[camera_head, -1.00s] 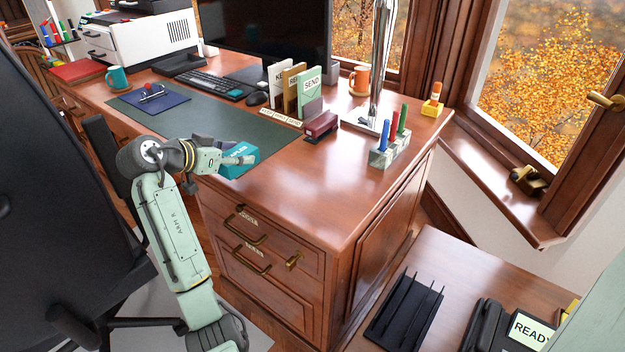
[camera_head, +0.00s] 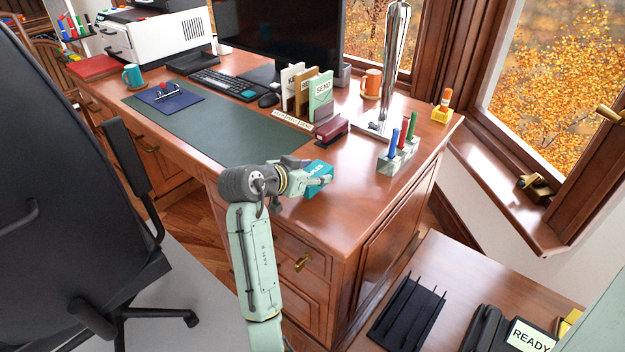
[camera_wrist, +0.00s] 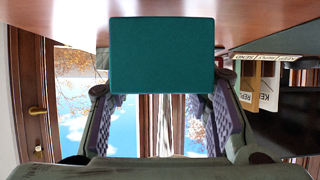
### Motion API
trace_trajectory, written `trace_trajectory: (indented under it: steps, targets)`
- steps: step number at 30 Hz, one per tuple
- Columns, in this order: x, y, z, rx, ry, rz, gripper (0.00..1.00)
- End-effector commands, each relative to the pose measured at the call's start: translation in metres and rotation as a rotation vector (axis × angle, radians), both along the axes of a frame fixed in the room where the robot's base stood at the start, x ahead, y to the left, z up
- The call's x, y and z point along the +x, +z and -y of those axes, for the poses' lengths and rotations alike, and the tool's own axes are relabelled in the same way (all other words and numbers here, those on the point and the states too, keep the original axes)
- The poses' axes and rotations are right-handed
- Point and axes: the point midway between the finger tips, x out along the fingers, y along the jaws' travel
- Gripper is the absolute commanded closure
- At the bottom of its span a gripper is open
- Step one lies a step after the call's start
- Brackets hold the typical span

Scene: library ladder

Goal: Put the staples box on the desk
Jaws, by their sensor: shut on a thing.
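The staples box is a teal box (camera_head: 319,172) at the front right part of the desk (camera_head: 345,205) in the head view. In the wrist view the box (camera_wrist: 162,55) fills the upper middle, with a finger pad on each side of it. My gripper (camera_head: 318,180) is shut on the box and holds it at the desk top. The desk surface shows along the top of the wrist view, close to the box. I cannot tell whether the box touches the desk.
A maroon stapler (camera_head: 331,130) and a pen holder (camera_head: 393,160) with several markers stand behind and right of the box. A lamp (camera_head: 385,75) and letter sorter (camera_head: 310,95) are farther back. Bare desk lies right of the box. A black chair (camera_head: 70,180) is at left.

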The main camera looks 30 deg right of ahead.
Motion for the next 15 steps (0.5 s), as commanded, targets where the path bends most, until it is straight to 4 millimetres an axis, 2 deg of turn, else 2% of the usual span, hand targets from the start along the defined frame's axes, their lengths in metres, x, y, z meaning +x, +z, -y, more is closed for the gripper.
trace_trajectory:
  steps: [6, 15]
  targets:
    - [-0.001, -0.027, 0.0, 0.001, -0.001, -0.003, 0.89]
    - [0.0, -0.031, 0.0, 0.001, 0.0, -0.001, 0.89]
